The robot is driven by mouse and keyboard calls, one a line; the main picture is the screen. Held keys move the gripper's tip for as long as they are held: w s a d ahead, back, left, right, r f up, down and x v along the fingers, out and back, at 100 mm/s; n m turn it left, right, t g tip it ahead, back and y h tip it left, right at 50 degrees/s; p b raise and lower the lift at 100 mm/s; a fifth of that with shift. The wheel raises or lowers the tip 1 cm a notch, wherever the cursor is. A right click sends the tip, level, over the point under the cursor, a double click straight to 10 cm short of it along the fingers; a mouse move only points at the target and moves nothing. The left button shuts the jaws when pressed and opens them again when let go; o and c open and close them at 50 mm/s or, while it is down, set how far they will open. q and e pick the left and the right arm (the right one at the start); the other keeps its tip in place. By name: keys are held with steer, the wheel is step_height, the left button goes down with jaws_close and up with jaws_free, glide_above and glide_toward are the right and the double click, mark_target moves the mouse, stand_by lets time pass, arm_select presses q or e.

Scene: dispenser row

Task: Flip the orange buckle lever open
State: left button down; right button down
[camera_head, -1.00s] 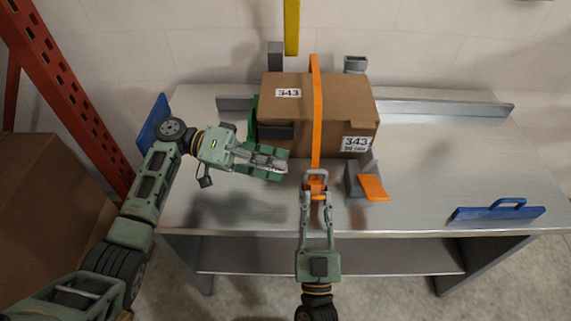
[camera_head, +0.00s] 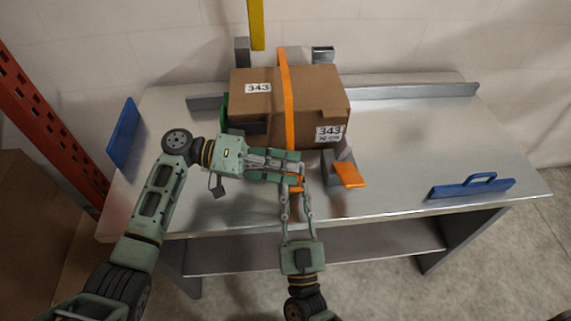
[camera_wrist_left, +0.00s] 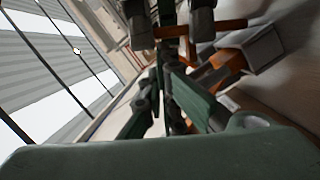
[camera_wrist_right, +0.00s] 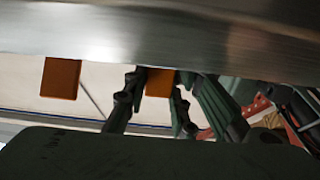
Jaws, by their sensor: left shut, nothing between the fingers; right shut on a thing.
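An orange strap (camera_head: 289,110) runs over the cardboard box (camera_head: 245,102) and down its front to the buckle. My right gripper (camera_head: 294,186) is shut on an orange piece of the buckle (camera_head: 297,187) in front of the box. An orange piece (camera_wrist_right: 160,82) also shows between its fingers in the right wrist view. My left gripper (camera_head: 297,167) is shut and empty, lying across the strap's lower end just above the right fingertips. It covers most of the buckle, so I cannot tell the lever's angle or whether the left fingers touch it.
A grey bracket with an orange plate (camera_head: 349,174) stands just right of the grippers. A blue handled plate (camera_head: 472,188) is at the table's right front, another blue plate (camera_head: 124,132) at its left edge. The metal tabletop (camera_head: 410,140) is clear on the right.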

arm_select(q)
steer(key=shift+s+f, duration=0.3)
steer(key=shift+s, duration=0.4)
arm_select(e)
steer(key=shift+f, duration=0.1)
steer(key=c, duration=1.4)
jaws_free()
steer(key=shift+c, duration=0.2)
arm_select(q)
steer(key=shift+w+r, duration=0.1)
